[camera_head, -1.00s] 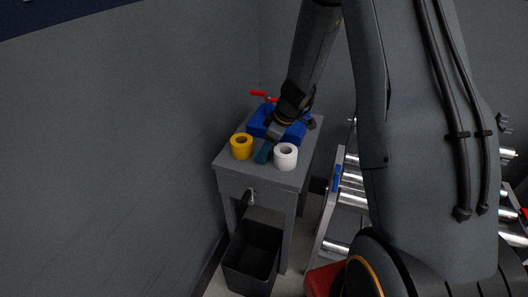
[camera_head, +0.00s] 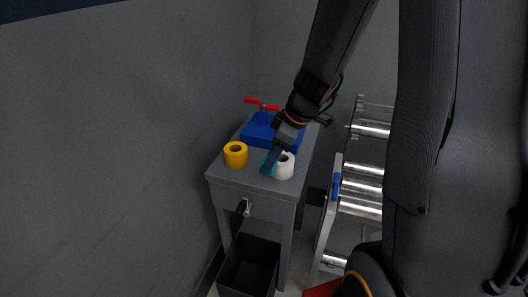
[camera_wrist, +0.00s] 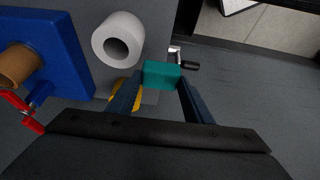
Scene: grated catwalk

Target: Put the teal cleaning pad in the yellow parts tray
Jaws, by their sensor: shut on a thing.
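The teal cleaning pad (camera_wrist: 162,74) is a small block held between the two fingertips of my gripper (camera_wrist: 160,84) in the wrist view. In the head view, a small teal part of the pad (camera_head: 266,164) shows beside the gripper tips (camera_head: 271,162), just left of the white roll. My gripper is shut on the pad, over the front part of the grey table. Whether the pad touches the table is hard to tell.
A red-handled tool (camera_head: 262,105) is at the back. A dark bin (camera_head: 247,267) stands below the table front. A roller rack (camera_head: 357,190) is on the right.

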